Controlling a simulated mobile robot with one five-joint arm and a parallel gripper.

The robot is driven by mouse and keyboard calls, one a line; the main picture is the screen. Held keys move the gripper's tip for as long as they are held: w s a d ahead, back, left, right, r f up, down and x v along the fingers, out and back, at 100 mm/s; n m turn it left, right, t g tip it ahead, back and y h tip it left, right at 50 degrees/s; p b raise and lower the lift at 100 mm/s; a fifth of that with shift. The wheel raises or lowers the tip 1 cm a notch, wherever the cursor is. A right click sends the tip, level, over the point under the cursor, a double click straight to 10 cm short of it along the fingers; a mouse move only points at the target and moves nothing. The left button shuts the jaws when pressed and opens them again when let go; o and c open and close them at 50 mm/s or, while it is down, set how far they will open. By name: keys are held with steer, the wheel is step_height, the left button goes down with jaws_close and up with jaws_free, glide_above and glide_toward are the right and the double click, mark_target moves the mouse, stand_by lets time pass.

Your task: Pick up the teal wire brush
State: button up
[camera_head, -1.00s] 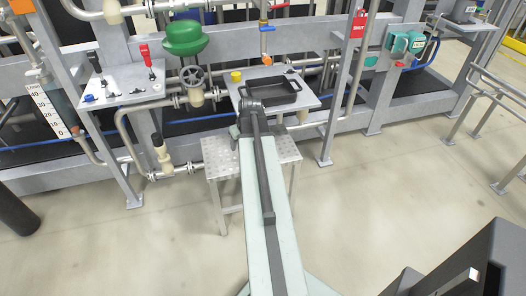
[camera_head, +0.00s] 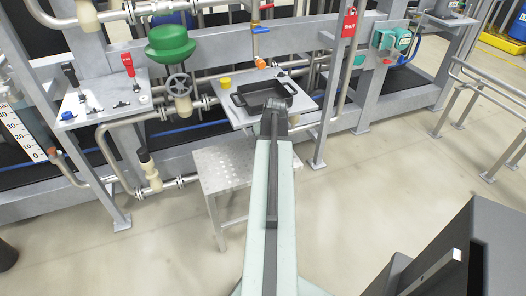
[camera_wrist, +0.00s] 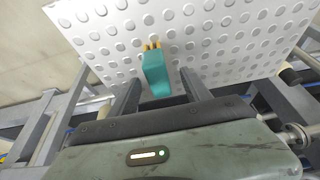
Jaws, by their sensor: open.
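The teal wire brush (camera_wrist: 156,74) lies on a white studded plate in the wrist view, with its yellowish bristle end pointing away from me. My gripper (camera_wrist: 160,77) is open. Its two dark fingers stand on either side of the brush, with a gap visible on both sides. I cannot tell how high the fingertips are above the plate. In the head view the brush and gripper are not visible; my arm covers part of the studded step (camera_head: 222,165).
The studded plate (camera_wrist: 225,40) is bare around the brush. A shelf with a black tray (camera_head: 263,96) and yellow cup (camera_head: 225,83) stands behind the step. A green-capped valve (camera_head: 170,44), a handwheel (camera_head: 179,86) and pipes are nearby.

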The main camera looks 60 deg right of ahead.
steer(key=b+x, duration=0.5)
steer(key=shift+d+f, duration=0.2)
steer(key=shift+s+r, duration=0.1)
steer(key=shift+r, duration=0.1)
jaws_close()
